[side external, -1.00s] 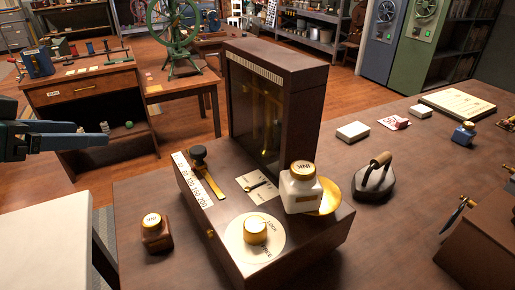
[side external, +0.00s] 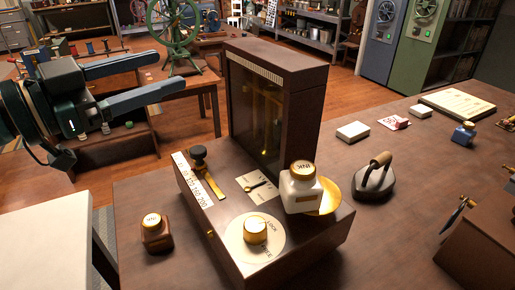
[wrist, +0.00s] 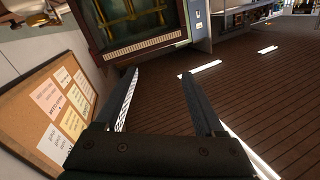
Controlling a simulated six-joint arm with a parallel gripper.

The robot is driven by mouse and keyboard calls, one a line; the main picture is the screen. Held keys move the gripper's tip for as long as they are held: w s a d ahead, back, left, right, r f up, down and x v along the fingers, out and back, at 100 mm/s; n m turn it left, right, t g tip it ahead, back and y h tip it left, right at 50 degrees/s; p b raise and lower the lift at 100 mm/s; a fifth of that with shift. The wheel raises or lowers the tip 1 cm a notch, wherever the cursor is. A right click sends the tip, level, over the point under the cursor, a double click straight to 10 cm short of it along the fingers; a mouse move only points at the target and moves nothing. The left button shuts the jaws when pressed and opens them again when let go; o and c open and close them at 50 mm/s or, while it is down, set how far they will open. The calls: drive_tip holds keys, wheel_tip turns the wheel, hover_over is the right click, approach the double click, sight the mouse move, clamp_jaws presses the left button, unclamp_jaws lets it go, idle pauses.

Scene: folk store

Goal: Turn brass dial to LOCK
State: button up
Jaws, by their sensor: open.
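The brass dial (side external: 256,231) stands on a round cream plate (side external: 278,240) with lettering, on the front of a dark wooden instrument base (side external: 228,262). Some lettering on the plate looks like LOCK at the right, but it is too small to read surely. My gripper (side external: 194,80) is open and empty at the upper left in the side external view, well above and left of the dial. In the wrist view my gripper (wrist: 158,74) shows two spread dark fingers with nothing between them. The dial is not seen in the wrist view.
A white ink bottle (side external: 301,190) sits on a brass pan (side external: 329,198) behind the dial. A brass lever with black knob (side external: 198,156) is at its left. A tall glass-fronted case (side external: 262,105) rises behind. A brown ink bottle (side external: 156,233) and an iron (side external: 374,180) flank the base.

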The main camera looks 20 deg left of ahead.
sight(255, 223)
drive_tip(key=s+d+f+m+g+h, duration=0.1)
drive_tip(key=d+f+g+h, duration=0.1)
drive_tip(key=d+f+h, duration=0.1)
drive_tip(key=s+d+f+m+g+h, duration=0.2)
drive_tip(key=d+f+g+h, duration=0.1)
drive_tip(key=f, duration=0.3)
drive_tip(key=s+d+f+m+g+h, duration=0.1)
drive_tip(key=s+d+f+g+h, duration=0.1)
drive_tip(key=d+f, duration=0.2)
drive_tip(key=shift+s+d+f+g+h, duration=0.15)
drive_tip(key=shift+d+g+h, duration=0.15)
drive_tip(key=shift+h, duration=0.1)
drive_tip(key=shift+n+g+y, duration=0.3)
drive_tip(key=shift+g, duration=0.2)
drive_tip(key=f, duration=0.1)
drive_tip(key=s+f, duration=0.1)
drive_tip(key=f, duration=0.3)
drive_tip(key=shift+s+d+f, duration=0.2)
drive_tip(key=shift+s+d, duration=0.1)
drive_tip(key=shift+x, duration=2.55)
clamp_jaws()
